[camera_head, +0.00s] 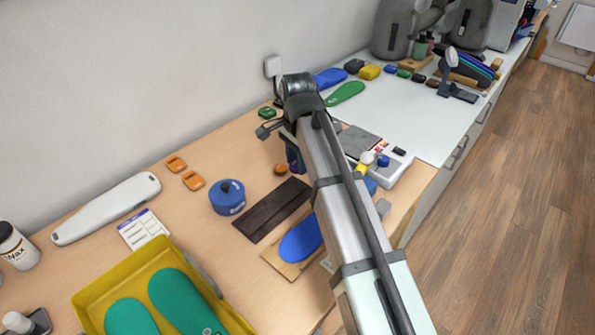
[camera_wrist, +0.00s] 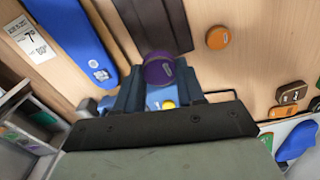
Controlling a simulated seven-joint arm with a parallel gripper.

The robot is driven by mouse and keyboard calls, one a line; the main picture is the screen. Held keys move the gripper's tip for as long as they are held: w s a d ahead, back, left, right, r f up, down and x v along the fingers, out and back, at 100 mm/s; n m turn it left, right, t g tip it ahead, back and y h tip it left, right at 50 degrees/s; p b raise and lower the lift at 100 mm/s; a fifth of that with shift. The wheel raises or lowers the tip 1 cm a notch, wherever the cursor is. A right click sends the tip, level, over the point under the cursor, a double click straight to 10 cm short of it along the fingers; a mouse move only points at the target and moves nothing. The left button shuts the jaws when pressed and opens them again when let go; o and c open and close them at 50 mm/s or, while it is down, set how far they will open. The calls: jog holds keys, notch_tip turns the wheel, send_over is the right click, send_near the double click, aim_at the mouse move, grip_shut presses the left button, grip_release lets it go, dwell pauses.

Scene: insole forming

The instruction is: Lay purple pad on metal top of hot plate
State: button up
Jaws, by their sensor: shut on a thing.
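My gripper (camera_wrist: 160,88) is shut on the purple pad (camera_wrist: 160,68), a small round piece with a pale label, between its two dark blue fingers in the wrist view. In the head view my gripper (camera_head: 293,155) is above the wooden table, left of the hot plate, and my arm hides much of it. The hot plate (camera_head: 399,167) is a white unit with coloured knobs. Its grey metal top (camera_head: 358,141) is partly behind my arm. The pad is apart from the metal top.
A dark brown strip (camera_head: 272,209), a blue pot (camera_head: 227,197) and a blue insole (camera_head: 301,238) lie nearby on the table. An orange puck (camera_head: 281,169) is close to my gripper. A yellow tray (camera_head: 94,300) with green insoles stands at the front left.

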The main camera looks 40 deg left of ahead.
jog(key=shift+w+r, duration=0.1)
jog(key=shift+r, duration=0.8)
jog(key=w+d+m, duration=0.1)
jog(key=w+d, duration=0.3)
jog(key=w, duration=0.2)
send_near(356, 140)
jog(key=shift+f, duration=3.25)
jog(key=shift+f, duration=0.15)
jog(key=o, duration=1)
notch_tip(356, 140, up, 12)
jog(key=shift+r, duration=0.2)
